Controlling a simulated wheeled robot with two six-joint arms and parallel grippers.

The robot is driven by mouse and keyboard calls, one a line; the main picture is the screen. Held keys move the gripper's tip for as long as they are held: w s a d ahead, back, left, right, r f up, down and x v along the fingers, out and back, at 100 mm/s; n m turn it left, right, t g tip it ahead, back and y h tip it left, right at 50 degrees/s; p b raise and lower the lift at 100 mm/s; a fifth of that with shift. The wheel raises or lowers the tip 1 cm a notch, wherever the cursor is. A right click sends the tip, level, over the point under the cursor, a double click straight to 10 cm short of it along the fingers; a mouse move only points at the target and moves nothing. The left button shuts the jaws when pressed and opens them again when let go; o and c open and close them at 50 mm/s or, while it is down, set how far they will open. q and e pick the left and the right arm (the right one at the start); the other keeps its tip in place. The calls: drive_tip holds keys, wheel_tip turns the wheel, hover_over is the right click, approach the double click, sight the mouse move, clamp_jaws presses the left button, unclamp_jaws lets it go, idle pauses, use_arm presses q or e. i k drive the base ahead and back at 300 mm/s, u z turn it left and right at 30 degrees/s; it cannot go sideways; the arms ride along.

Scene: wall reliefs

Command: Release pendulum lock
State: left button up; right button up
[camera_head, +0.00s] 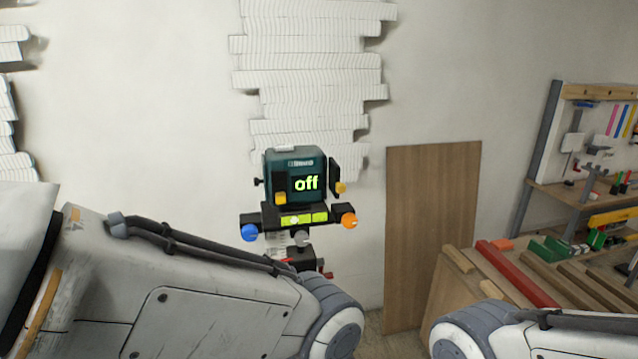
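A dark teal box-shaped device (285,163) stands upright in front of the wall, near the middle of the head view. I cannot tell which part is the pendulum lock. Neither gripper shows; only my arm links are visible.
The mount's lower part, with a red piece (327,272), is partly hidden by my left arm. White ridged reliefs (308,60) are on the wall. A wooden panel (432,225) leans right of the device. A workbench with a red bar (515,272) and tools is farther right.

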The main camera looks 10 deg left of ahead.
sight(280, 197)
drive_tip(key=z, duration=2.05)
drive_tip(key=k, duration=0.45)
drive_tip(key=u, duration=2.35)
